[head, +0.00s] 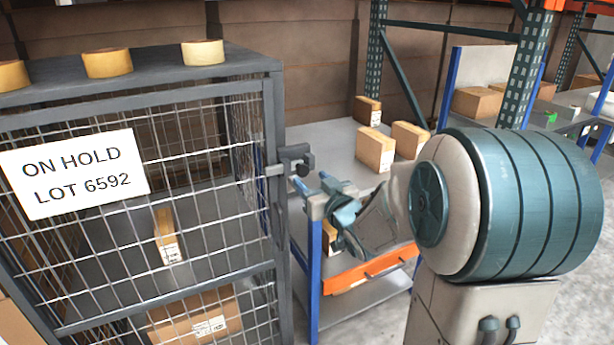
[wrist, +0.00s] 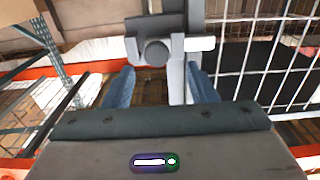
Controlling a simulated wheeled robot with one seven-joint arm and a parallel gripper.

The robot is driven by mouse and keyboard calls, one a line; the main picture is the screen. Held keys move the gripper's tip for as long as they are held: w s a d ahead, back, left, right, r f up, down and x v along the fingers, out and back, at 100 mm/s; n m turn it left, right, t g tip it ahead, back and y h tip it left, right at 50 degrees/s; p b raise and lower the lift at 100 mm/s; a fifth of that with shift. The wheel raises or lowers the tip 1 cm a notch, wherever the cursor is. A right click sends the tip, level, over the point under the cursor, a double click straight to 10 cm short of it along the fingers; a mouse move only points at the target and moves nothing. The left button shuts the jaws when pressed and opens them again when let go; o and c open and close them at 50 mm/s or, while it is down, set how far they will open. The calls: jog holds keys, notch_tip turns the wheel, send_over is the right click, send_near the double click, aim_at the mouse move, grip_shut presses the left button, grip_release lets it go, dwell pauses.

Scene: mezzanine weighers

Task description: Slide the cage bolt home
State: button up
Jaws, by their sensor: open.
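The mesh cage (head: 62,287) stands at the left, with a sign reading ON HOLD LOT 6592 (head: 75,172) on its front. The cage bolt (head: 307,160) is a grey fitting with a dark round knob at the cage's front right corner post. My gripper (head: 314,182) is just right of and below the bolt, open and empty. In the wrist view, my two blue fingers (wrist: 160,72) stand apart, and the bolt's knob (wrist: 156,52) shows between and beyond their tips. A pale rod end (wrist: 200,44) sticks out to its right. I cannot tell whether a finger touches the bolt.
Tape rolls (head: 107,62) sit on the cage top. Boxes (head: 374,149) stand on a grey table (head: 325,136) behind my gripper. A blue post (head: 315,265) and an orange beam (head: 372,270) are close below it. Racking (head: 525,70) stands at the back right.

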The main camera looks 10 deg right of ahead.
jog(key=b+v, duration=0.2)
jog(key=v, duration=0.7)
jog(key=shift+s, duration=0.35)
jog(key=s+a+r+m+g+h+p, duration=0.1)
jog(key=s+a+r+g+h+p, duration=0.1)
jog(key=s+g+p, duration=0.5)
jog(key=s+a+r+m+g+h+p, duration=0.1)
jog(key=s+a+r+g+h+p, duration=0.1)
jog(key=s+g+p, duration=0.5)
jog(key=s+p, duration=0.1)
jog(key=s, duration=0.4)
jog(key=shift+r+m+g, duration=0.35)
jog(key=shift+m+g, duration=0.05)
jog(key=shift+s, duration=0.1)
dwell(0.8)
